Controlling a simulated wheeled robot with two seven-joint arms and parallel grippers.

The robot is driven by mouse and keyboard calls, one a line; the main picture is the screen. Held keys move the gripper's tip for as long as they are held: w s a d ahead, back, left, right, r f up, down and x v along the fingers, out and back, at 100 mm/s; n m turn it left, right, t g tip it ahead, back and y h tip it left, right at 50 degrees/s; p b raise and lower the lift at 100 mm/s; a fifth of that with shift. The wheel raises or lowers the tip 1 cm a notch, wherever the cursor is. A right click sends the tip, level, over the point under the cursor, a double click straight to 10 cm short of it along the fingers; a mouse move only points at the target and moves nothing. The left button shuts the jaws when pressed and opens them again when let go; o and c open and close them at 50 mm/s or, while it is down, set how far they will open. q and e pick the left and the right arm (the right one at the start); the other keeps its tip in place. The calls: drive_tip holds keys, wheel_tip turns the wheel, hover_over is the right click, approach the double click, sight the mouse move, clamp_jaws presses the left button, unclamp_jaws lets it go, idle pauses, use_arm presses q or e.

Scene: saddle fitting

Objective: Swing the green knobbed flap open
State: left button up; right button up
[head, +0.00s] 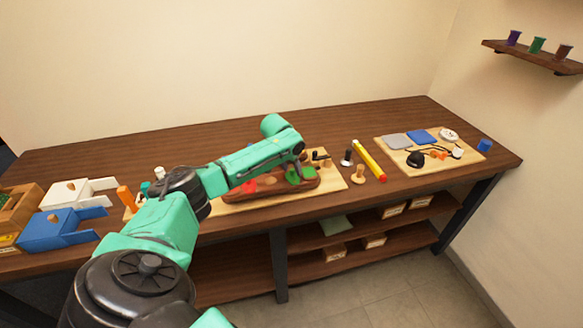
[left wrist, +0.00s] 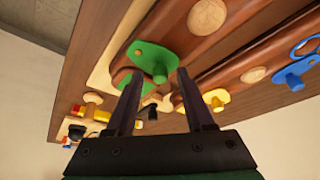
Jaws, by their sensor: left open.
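In the head view green parts (head: 300,175) show on the brown piece below my left arm; which one is the flap is unclear. My left gripper (left wrist: 160,75) is open, its two fingers pointing toward the flap, with the knob ahead near the gap between the tips. Contact with it is not visible. My right gripper is not in view.
Yellow (left wrist: 215,98) and blue (left wrist: 293,79) knobbed pieces lie on neighbouring brown strips. A blue box (head: 55,230) is at left. The back of the table (head: 180,132) is clear.

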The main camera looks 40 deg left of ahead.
use_arm(q)
clamp_jaws()
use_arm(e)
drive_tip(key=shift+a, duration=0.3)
use_arm(q)
drive_tip(key=shift+s, duration=0.1)
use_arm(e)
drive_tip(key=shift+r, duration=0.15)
